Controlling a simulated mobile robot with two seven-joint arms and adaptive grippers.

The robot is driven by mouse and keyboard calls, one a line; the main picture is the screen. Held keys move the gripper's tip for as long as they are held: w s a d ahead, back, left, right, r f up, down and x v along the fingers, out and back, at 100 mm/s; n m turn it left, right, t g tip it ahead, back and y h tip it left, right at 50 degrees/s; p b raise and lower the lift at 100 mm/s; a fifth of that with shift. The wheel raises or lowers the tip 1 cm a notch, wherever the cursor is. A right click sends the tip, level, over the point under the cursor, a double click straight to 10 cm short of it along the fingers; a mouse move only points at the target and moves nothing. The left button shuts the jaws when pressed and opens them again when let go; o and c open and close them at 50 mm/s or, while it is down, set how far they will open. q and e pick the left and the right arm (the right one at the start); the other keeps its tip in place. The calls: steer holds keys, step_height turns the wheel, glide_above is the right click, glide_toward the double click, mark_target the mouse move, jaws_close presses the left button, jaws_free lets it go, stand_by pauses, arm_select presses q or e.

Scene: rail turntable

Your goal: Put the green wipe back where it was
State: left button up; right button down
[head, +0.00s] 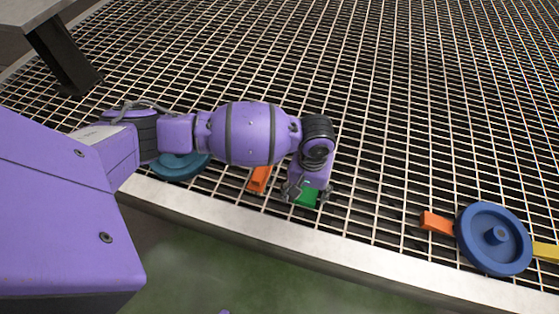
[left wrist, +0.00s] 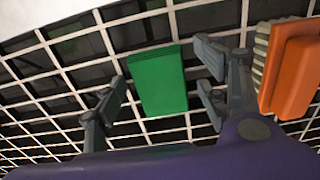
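The green wipe (head: 307,197) is a flat green rectangular block on the metal grating, near its front edge. In the head view my left gripper (head: 307,193) is right over it and covers part of it. In the left wrist view the green wipe (left wrist: 158,80) shows between the spread fingers of my left gripper (left wrist: 160,90), with gaps on both sides. The gripper is open, and I cannot tell how far above the grating the fingertips are. My right gripper is not in view.
An orange block (head: 259,179) with a ribbed side lies just left of the wipe. A teal-blue disc (head: 180,166) is partly hidden under my arm. A blue wheel (head: 495,238), an orange block (head: 437,223) and a yellow piece (head: 546,251) lie at right. The grating behind is clear.

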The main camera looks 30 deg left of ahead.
mark_target(306, 195)
arm_select(q)
steer(key=shift+r, duration=0.1)
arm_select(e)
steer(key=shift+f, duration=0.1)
arm_select(q)
step_height(306, 195, up, 12)
steer(key=p, duration=0.5)
steer(key=shift+r, duration=0.2)
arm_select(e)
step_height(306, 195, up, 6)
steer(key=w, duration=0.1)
arm_select(q)
steer(key=shift+d, duration=0.1)
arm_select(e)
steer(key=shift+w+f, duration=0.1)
